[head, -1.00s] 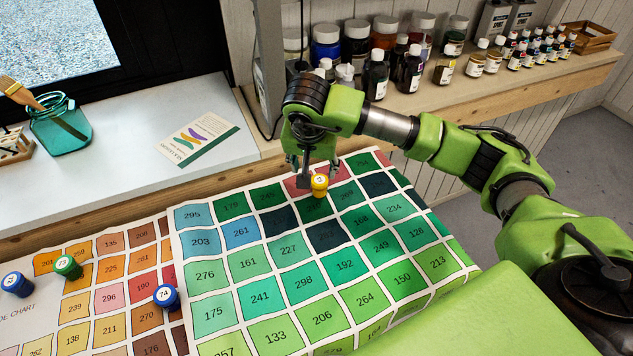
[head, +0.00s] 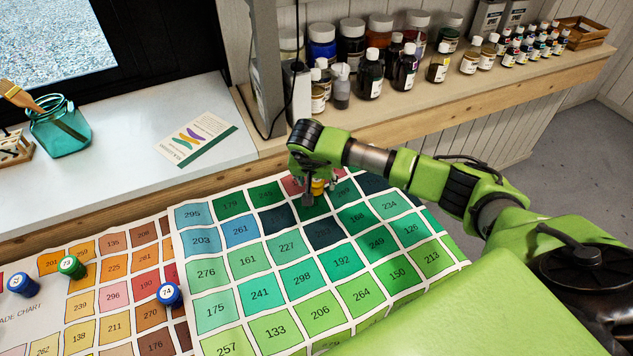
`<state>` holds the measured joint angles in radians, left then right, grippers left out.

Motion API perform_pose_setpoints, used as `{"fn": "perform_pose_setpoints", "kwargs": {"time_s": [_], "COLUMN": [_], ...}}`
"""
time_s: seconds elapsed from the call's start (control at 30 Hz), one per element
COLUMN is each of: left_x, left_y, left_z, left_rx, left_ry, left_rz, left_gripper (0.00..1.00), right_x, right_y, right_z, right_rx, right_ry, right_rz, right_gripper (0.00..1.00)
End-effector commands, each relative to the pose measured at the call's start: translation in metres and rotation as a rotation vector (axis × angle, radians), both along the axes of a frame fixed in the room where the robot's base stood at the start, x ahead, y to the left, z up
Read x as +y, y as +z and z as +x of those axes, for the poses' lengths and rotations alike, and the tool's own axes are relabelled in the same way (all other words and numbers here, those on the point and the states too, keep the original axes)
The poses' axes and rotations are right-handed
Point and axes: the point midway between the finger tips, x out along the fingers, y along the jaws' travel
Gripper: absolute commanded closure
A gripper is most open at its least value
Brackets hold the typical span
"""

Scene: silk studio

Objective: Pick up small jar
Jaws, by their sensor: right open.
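A small yellow jar (head: 318,187) stands on the numbered colour chart (head: 220,318), among its green squares. It is partly hidden by my right gripper (head: 319,192), which comes down over it from above. The gripper's fingers are open, one on the left side of the jar and one on its right. I cannot tell whether they touch it. Other small jars stand on the orange and brown chart to the left: a green one (head: 72,267), a blue one marked 74 (head: 170,294) and another blue one (head: 23,285). My left gripper is out of view.
A teal glass jar with a brush (head: 60,125) and a leaflet (head: 196,138) are on the white sill at left. Several bottles, such as a dark one (head: 370,74), line the wooden shelf (head: 420,105) behind my right arm.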

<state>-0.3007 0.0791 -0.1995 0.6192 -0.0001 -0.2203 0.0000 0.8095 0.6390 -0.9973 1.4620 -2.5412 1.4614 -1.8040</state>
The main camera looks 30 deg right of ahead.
Motion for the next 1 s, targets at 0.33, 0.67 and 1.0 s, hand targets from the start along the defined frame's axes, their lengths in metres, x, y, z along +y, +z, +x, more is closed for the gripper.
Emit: {"fn": "perform_pose_setpoints", "kwargs": {"time_s": [0.33,0.67,1.0], "left_x": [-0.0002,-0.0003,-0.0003], "left_y": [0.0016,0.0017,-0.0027], "left_z": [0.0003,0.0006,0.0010], "left_rx": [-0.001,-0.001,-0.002], "left_ry": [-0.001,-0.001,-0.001], "left_rz": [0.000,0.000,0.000], "left_gripper": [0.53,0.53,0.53], "right_x": [-0.0033,-0.0035,-0.0036], "right_y": [-0.0116,-0.0111,-0.0037], "right_z": [0.0036,0.0037,0.0046], "right_rx": [0.000,-0.001,-0.005], "right_ry": [-0.001,-0.001,0.000], "right_rz": [0.000,0.000,-0.001], "right_gripper": [0.49,0.92,0.92]}}
